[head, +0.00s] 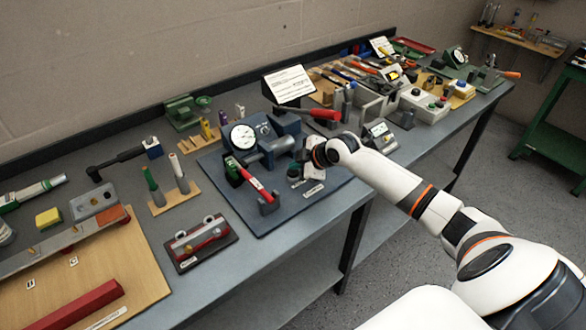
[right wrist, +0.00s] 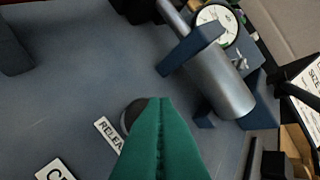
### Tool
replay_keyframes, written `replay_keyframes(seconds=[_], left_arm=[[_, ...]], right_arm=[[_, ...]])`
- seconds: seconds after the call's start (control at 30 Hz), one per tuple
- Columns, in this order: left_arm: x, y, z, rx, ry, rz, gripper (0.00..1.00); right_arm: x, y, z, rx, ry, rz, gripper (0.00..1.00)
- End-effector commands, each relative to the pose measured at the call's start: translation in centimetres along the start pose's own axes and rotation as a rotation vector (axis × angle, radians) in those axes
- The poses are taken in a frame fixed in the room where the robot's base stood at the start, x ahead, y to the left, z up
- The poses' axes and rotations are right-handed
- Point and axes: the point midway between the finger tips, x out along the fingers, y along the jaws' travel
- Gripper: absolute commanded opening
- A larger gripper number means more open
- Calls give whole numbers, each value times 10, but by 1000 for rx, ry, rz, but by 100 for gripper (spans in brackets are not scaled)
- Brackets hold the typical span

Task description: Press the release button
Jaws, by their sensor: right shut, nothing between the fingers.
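The release button is a dark round piece (right wrist: 132,113) beside a white label reading "RELEA" (right wrist: 108,133) in the right wrist view. My right gripper's green fingers (right wrist: 160,102) are together and empty. Their tips overlap the button in this view and hide part of it; I cannot tell whether they touch it. In the head view my right gripper (head: 295,171) is low over the right part of the blue-grey fixture plate (head: 285,215), where the button is hard to make out. My left gripper is not in view.
A dial gauge (head: 243,137) and a grey cylinder (head: 276,146) stand on the plate near my gripper. A red-handled lever (head: 322,114) is just behind. Another white label (right wrist: 58,173) lies near the button.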

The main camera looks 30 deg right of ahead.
Motion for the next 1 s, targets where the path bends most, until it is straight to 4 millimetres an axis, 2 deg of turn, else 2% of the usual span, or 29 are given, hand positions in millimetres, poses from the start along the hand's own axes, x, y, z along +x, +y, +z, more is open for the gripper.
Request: replay_keyframes(seconds=[0.47,1.0], left_arm=[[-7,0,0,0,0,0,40],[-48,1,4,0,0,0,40]], right_arm=[[-6,-5,5,-1,-2,-3,0],[-39,-29,29,-1,-3,-2,0]])
